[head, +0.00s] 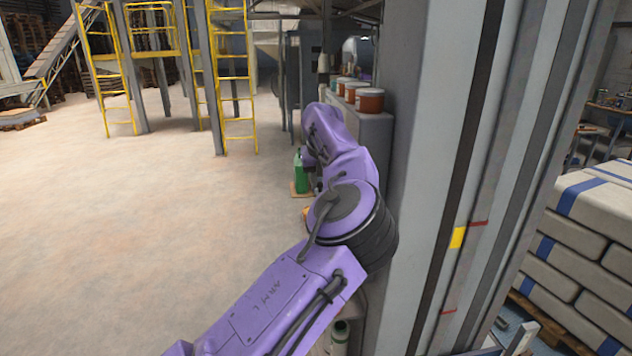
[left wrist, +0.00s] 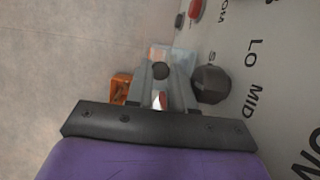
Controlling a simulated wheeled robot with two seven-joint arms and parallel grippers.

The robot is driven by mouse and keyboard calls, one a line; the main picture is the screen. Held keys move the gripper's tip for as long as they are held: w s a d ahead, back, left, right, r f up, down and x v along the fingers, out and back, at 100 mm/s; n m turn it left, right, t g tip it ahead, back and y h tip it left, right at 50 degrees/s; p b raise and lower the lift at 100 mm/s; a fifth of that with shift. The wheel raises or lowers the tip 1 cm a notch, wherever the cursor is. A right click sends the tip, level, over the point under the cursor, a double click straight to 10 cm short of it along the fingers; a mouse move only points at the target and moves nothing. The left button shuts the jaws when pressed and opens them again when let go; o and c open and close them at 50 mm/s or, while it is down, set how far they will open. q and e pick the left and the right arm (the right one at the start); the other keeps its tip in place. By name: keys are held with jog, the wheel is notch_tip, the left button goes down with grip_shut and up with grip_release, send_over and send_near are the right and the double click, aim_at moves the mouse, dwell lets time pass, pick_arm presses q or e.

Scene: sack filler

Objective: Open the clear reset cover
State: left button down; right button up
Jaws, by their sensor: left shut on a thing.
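In the left wrist view, my left gripper (left wrist: 161,72) is at a grey control panel (left wrist: 262,50). Its fingers are close together and shut on the clear reset cover (left wrist: 158,52), a pale, see-through piece at the fingertips. The exact contact is hard to see, and the fingers hide part of the cover. A small red part (left wrist: 163,100) shows between the fingers. In the head view my purple left arm reaches forward along the machine and hides the panel and the cover. My right gripper is in neither view.
A dark selector knob (left wrist: 211,84) sits close right of the fingers, near LO and MID lettering. A red button (left wrist: 195,9) is above. An orange part (left wrist: 121,88) is left. A grey column (head: 440,150) stands right of my arm; floor (head: 140,220) is open to the left.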

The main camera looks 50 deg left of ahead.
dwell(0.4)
pick_arm(q)
jog(key=c, duration=1.1)
grip_release()
jog(key=shift+o, duration=0.6)
jog(key=shift+s, duration=0.1)
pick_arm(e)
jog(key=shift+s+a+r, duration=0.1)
pick_arm(q)
jog(key=shift+r, duration=0.1)
jog(key=shift+r, duration=0.15)
jog(key=v, duration=0.7)
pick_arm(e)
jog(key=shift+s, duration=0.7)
pick_arm(q)
jog(key=shift+s+d+r, duration=0.1)
jog(key=shift+s+r, duration=0.1)
jog(key=shift+r, duration=0.05)
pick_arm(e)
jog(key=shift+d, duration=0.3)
